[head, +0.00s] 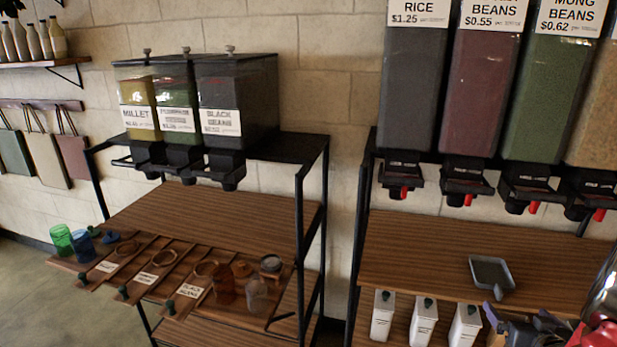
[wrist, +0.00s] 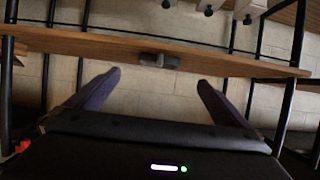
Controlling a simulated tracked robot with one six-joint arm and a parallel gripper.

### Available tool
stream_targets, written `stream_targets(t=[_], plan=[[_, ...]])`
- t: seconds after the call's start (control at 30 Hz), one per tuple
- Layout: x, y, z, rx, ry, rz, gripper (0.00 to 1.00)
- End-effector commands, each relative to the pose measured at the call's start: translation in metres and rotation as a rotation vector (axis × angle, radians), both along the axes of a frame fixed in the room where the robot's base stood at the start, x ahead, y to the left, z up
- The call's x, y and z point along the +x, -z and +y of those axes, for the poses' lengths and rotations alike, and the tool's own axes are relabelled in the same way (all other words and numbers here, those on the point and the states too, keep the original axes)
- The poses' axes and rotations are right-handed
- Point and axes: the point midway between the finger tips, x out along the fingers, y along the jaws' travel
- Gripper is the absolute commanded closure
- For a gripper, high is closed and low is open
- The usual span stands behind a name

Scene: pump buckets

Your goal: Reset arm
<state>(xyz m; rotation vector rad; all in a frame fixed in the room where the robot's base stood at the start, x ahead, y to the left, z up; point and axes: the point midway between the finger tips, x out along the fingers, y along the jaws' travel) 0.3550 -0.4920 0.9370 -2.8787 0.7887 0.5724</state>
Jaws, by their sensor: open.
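My gripper (wrist: 157,82) shows in the wrist view with its two purple fingers spread wide apart and nothing between them. In the head view, part of my gripper and arm shows at the lower right corner, in front of the right-hand shelf; the fingertips there are partly cut off or hard to make out. In the wrist view, a wooden shelf edge (wrist: 110,45) lies beyond the fingers, with a small dark grey object (wrist: 158,60) on it, apart from the fingers.
In the head view, a grey scoop-like tray (head: 491,274) lies on the right wooden shelf (head: 420,250), below several bulk dispensers (head: 480,90). White containers (head: 424,320) stand below. The left rack holds smaller dispensers (head: 235,95), cups and labelled boards (head: 160,270). Floor is clear at far left.

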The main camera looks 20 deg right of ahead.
Motion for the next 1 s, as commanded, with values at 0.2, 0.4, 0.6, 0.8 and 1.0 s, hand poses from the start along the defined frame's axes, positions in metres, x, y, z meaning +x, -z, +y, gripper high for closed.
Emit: stream_targets(t=[0.2,0.4,0.6,0.8,1.0], plan=[[-0.008,0.013,-0.003,-0.001,0.015,0.064,0.00],[-0.046,0.053,-0.011,0.063,0.120,0.242,0.00],[-0.088,0.070,-0.005,0.139,0.239,0.424,0.00],[-0.101,0.060,0.026,0.201,0.292,0.572,0.00],[-0.095,0.036,0.078,0.261,0.291,0.687,0.00]])
